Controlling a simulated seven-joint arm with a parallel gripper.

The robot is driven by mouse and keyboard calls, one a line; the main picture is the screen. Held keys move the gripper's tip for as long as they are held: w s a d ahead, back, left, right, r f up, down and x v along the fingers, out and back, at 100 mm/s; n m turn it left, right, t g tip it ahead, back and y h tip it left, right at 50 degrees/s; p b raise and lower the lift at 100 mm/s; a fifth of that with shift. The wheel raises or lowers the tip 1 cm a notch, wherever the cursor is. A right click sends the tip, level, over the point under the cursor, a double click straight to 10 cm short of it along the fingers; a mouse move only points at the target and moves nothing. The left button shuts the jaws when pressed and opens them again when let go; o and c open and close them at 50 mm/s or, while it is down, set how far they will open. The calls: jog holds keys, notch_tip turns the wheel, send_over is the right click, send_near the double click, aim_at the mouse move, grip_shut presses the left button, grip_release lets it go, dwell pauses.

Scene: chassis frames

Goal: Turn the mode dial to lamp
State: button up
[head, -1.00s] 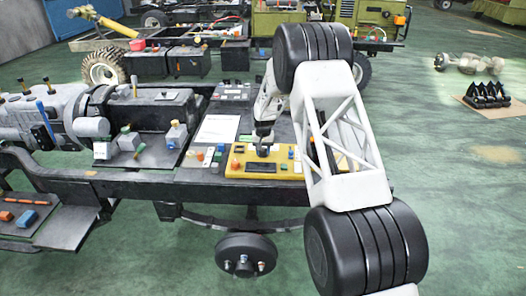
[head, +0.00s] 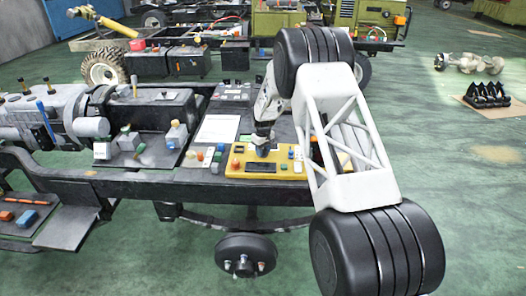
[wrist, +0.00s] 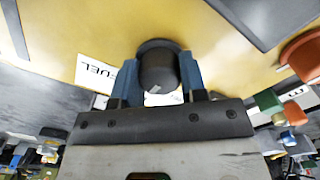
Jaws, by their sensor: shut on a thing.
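The mode dial is a short black knob with a small pale mark, in the middle of the wrist view (wrist: 157,72), on the yellow panel (wrist: 215,45). My gripper (wrist: 158,84) has one blue-grey finger on each side of the knob and is shut on it. A white label reading "FUEL" (wrist: 98,73) lies left of the knob; other lettering behind the knob is mostly hidden. In the head view the yellow panel (head: 283,172) lies on the chassis frame, and my gripper (head: 265,152) is low over it, hiding the dial.
An orange-red knob (wrist: 302,52) and a green block (wrist: 267,99) are right of the dial in the wrist view. A white sheet (head: 217,129) and small coloured blocks lie left of the panel in the head view. A dark box (head: 233,92) stands behind.

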jog(key=shift+n, duration=0.3)
jog(key=o, duration=0.9)
jog(key=shift+r, duration=0.1)
jog(key=shift+r, duration=3.8)
